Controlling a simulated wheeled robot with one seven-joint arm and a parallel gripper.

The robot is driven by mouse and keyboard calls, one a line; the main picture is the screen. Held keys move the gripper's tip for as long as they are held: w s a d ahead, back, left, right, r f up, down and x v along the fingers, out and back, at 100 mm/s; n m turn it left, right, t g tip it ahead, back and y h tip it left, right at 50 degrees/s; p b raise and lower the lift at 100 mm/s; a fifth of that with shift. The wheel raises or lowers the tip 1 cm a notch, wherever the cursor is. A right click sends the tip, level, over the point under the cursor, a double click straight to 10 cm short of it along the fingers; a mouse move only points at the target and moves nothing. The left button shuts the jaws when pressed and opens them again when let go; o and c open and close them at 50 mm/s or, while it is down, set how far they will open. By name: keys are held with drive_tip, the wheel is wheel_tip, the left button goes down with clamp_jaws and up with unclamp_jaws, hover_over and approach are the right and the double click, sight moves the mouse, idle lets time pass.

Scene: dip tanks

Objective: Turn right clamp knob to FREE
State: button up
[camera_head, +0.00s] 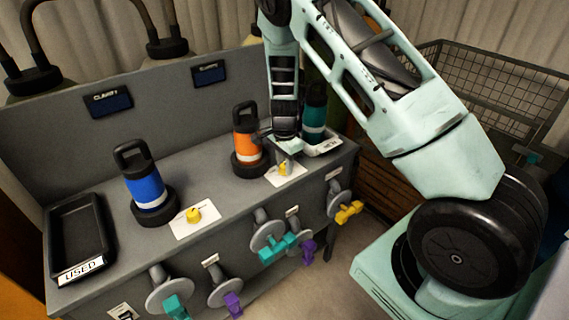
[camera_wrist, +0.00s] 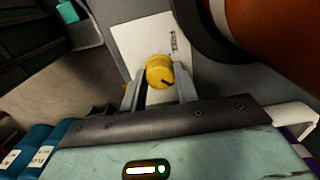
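The right clamp knob (camera_head: 283,168) is yellow and sits on a white label plate beside the orange canister. In the wrist view the knob (camera_wrist: 160,71) shows a dark pointer mark toward its lower right. The plate (camera_wrist: 140,42) has small lettering at its upper right, which seems to read FREE. My gripper (camera_wrist: 160,90) is open, with one finger on each side of the knob and a slight gap showing; I cannot tell whether they touch it. In the head view my gripper (camera_head: 288,152) hangs just above and behind the knob.
The orange canister (camera_head: 247,140) stands close left of my gripper, and a teal canister (camera_head: 314,115) stands close right. A blue canister (camera_head: 146,186), another yellow knob (camera_head: 193,214) and a USED tray (camera_head: 80,238) are at left. Coloured valve handles (camera_head: 277,248) project from the front.

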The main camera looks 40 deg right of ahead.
drive_tip(key=shift+n, duration=0.4)
drive_tip(key=n, duration=0.3)
drive_tip(key=shift+n+b, duration=0.4)
drive_tip(key=n, duration=0.4)
drive_tip(key=n+b, duration=0.1)
drive_tip(key=n, duration=0.8)
drive_tip(key=shift+r, duration=0.1)
drive_tip(key=shift+n, duration=0.3)
drive_tip(key=o, duration=1)
